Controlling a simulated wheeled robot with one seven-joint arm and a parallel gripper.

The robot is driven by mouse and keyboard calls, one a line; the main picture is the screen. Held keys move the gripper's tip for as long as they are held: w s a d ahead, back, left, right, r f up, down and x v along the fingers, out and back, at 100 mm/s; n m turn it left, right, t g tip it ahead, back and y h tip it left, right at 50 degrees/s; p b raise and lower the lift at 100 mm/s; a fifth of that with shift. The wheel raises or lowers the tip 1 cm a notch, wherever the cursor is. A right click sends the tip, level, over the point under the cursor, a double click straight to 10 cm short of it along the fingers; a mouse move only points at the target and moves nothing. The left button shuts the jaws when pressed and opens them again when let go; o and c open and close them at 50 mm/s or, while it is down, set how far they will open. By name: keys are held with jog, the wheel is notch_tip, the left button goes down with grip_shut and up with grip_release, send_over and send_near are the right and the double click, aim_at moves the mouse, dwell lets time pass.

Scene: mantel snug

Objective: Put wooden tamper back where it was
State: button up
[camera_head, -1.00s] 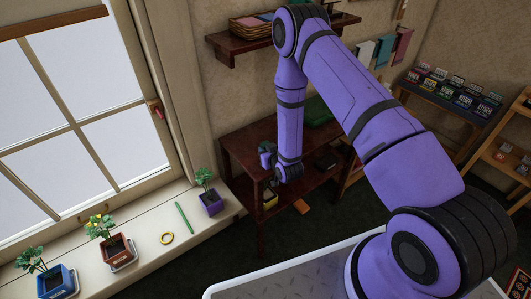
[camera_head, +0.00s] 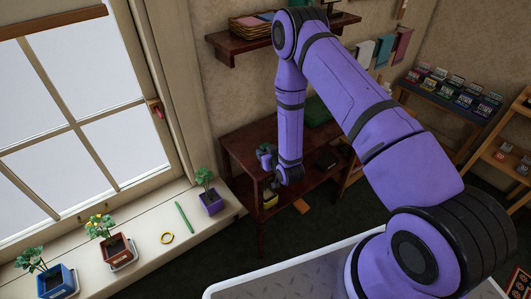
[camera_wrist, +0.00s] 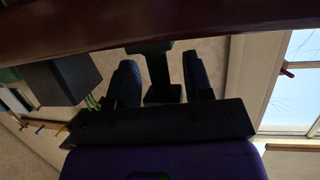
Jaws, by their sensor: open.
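My gripper (camera_head: 266,158) is small and partly hidden by its own wrist at the front left of the dark red table (camera_head: 245,143) in the head view. In the wrist view my gripper (camera_wrist: 160,62) has its two dark fingers apart. A dark, T-shaped object (camera_wrist: 162,90) shows between the fingers, with gaps on both sides. It is too dark to tell what it is or whether it touches them. I cannot make out the wooden tamper for certain in either view.
A dark red wooden edge (camera_wrist: 200,14) crosses the top of the wrist view, close to the fingers. A dark box (camera_wrist: 62,80) is left of them. A green box (camera_head: 318,112) lies on the table. Potted plants (camera_head: 209,198) line the window sill (camera_head: 150,268) at left.

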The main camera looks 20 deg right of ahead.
jog(key=v, duration=1.1)
jog(key=w+d+r+g, duration=0.1)
jog(key=w+r, duration=0.2)
jog(key=r, duration=0.4)
jog(key=w+r+g, duration=0.1)
jog(key=w+r, duration=0.1)
jog(key=r, duration=0.5)
notch_tip(320, 180, up, 14)
jog(key=s+d+g+h, duration=0.2)
jog(key=s+d+r+m+g, duration=0.1)
jog(key=s+r+g, duration=0.1)
jog(key=s+r, duration=0.95)
jog(key=s+r+g, duration=0.1)
jog(key=s+r, duration=0.1)
jog(key=s, duration=0.4)
jog(key=s+r, duration=0.3)
jog(key=s, duration=0.3)
jog(key=s+d+r+g, duration=0.1)
jog(key=s+r, duration=0.2)
jog(key=s, duration=0.3)
jog(key=shift+s+r+m+g, duration=0.2)
jog(key=shift+r+m+g, duration=0.1)
jog(key=shift+m, duration=0.1)
jog(key=shift+d, duration=0.1)
